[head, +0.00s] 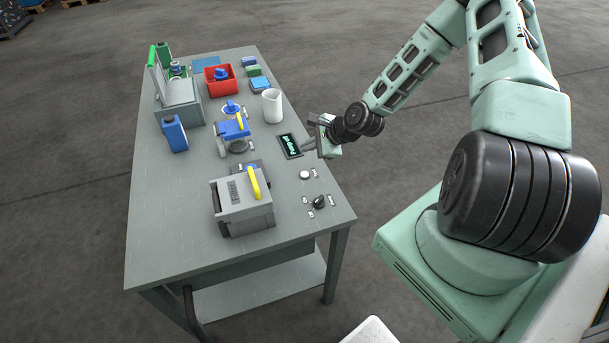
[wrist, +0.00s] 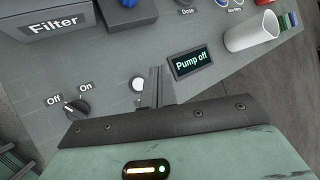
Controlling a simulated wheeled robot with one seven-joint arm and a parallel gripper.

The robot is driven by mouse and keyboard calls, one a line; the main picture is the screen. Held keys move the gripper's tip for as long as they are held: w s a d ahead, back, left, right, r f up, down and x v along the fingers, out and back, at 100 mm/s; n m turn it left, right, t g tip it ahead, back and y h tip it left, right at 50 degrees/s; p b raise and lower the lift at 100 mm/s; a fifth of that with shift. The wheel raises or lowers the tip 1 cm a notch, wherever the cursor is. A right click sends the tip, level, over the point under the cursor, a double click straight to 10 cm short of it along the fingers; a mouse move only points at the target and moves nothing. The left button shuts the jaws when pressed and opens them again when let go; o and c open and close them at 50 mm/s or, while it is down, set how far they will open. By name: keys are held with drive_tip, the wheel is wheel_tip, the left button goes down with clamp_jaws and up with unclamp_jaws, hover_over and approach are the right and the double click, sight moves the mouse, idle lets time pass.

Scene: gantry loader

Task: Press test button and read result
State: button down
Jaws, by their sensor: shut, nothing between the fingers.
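A round white button (head: 304,174) is set in the grey bench top near its right edge. In the wrist view the button (wrist: 137,84) shows just left of my fingers, partly hidden; any label there is unreadable or hidden. A dark display (head: 290,146) lies behind it; in the wrist view the display (wrist: 192,62) reads "Pump off" in green. My gripper (head: 306,146) is shut and empty, over the right edge of the bench near the display. In the wrist view its fingertips (wrist: 157,70) lie between button and display; I cannot tell their height.
A black knob (wrist: 78,106) marked Off and On sits beside the button. A grey box labelled Filter (wrist: 55,22) with a yellow handle stands nearby. A white jug (head: 272,106), blue valve (head: 233,128), blue canister (head: 175,134) and red bin (head: 221,80) stand farther back. The front corner is clear.

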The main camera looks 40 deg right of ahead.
drive_tip(key=b, duration=0.6)
hover_over(308, 175)
wheel_tip(308, 175, down, 7)
drive_tip(key=shift+w, duration=0.1)
drive_tip(key=shift+f, duration=0.5)
drive_tip(key=shift+f, duration=0.1)
idle(1.1)
drive_tip(key=shift+d+f, duration=0.1)
drive_tip(key=shift+f, duration=0.2)
drive_tip(key=shift+f+b, duration=0.35)
drive_tip(key=shift+f, duration=0.05)
idle(0.5)
drive_tip(key=shift+r, duration=0.1)
drive_tip(key=shift+r+p, duration=0.75)
drive_tip(key=shift+p, duration=0.05)
